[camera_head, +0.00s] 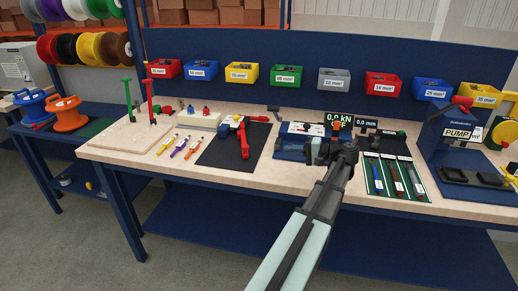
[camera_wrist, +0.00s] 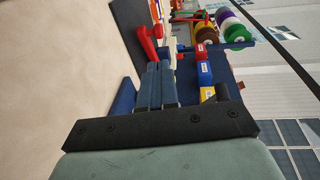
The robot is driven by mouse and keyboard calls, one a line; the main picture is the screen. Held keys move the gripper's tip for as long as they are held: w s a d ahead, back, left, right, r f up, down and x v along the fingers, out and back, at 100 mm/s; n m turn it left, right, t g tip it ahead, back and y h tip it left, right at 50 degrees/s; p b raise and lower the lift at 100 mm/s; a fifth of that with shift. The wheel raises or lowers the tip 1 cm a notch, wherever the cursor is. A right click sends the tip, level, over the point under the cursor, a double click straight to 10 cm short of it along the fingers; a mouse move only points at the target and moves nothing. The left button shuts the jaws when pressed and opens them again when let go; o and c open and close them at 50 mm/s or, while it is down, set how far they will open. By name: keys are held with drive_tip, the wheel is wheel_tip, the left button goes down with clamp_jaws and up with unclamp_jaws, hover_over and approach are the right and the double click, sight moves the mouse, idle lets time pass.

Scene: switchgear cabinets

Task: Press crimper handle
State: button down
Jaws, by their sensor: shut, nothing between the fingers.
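A small orange part (camera_head: 336,125) shows right above my gripper. A red-handled tool (camera_head: 242,129) lies on a black mat further left. A red object (camera_wrist: 148,46) shows beyond the fingertips in the wrist view. I cannot tell which part is the crimper handle.
A green tray (camera_head: 396,178) with several coloured tools lies right of my arm. Labelled bins (camera_head: 334,79) line the back panel. Green and red upright tools (camera_head: 127,98) stand at the left.

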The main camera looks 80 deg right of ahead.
sight(248, 147)
drive_tip(key=w, duration=0.4)
drive_tip(key=w+d+f, duration=0.1)
drive_tip(key=w, duration=0.4)
drive_tip(key=w+f, duration=0.1)
drive_tip(key=w, duration=0.3)
drive_tip(key=shift+w+d, duration=0.35)
drive_tip(key=shift+w, duration=0.05)
drive_tip(key=w+a, duration=0.1)
drive_tip(key=w, duration=0.2)
drive_tip(key=w+a+m+h, duration=0.1)
drive_tip(key=w, duration=0.2)
drive_tip(key=w+a+h, duration=0.1)
drive_tip(key=w, duration=0.2)
drive_tip(key=shift+g, duration=0.3)
drive_tip(key=shift+w+a, duration=0.15)
drive_tip(key=shift+w, duration=0.5)
drive_tip(key=shift+r, duration=0.1)
drive_tip(key=shift+m, duration=0.3)
drive_tip(key=v, duration=0.5)
drive_tip(key=a+v, duration=0.1)
drive_tip(key=v, duration=0.3)
drive_tip(key=a+v, duration=0.1)
drive_tip(key=v, duration=0.4)
drive_tip(key=shift+a+f, duration=0.25)
drive_tip(key=shift+a, duration=0.05)
